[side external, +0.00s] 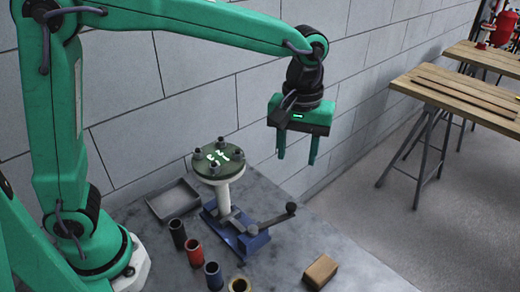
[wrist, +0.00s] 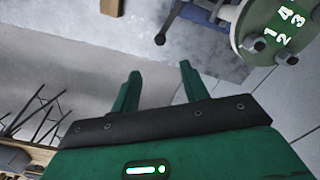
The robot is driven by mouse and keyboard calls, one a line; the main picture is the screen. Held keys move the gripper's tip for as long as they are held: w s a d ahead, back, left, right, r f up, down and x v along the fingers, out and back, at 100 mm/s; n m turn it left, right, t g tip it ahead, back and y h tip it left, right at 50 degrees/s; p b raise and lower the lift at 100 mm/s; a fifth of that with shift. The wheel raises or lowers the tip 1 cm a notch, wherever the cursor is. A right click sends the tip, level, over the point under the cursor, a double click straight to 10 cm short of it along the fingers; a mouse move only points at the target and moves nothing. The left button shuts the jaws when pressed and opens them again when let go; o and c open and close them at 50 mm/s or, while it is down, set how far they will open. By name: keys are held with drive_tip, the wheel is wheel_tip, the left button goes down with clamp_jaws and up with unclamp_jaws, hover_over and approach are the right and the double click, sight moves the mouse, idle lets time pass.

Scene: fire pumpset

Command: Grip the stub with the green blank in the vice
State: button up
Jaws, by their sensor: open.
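The stub (side external: 223,193) is a white upright pipe with a flange on top. The round green blank (side external: 218,160) lies on that flange, with several bolts around its rim and white numbers. The blank also shows at the upper right in the wrist view (wrist: 272,22). The stub's foot is at the blue vice (side external: 243,240); I cannot tell whether the jaws touch it. The vice's dark handle (side external: 272,219) points right and ends in a ball. My gripper (side external: 297,158) is open and empty, fingers down, right of the blank and above the handle. It also shows in the wrist view (wrist: 159,70).
A shallow grey tray (side external: 173,200) lies left of the stub. Several small coloured cups, among them a red one (side external: 194,252), stand in front of it. A brown block (side external: 320,272) lies at the front right. A block wall (side external: 190,75) rises behind; wooden benches (side external: 465,95) stand far right.

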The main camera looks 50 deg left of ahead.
hover_over(291, 206)
wheel_tip(291, 206, down, 7)
drive_tip(key=shift+f, duration=0.1)
drive_tip(key=shift+f, duration=3.75)
clamp_jaws()
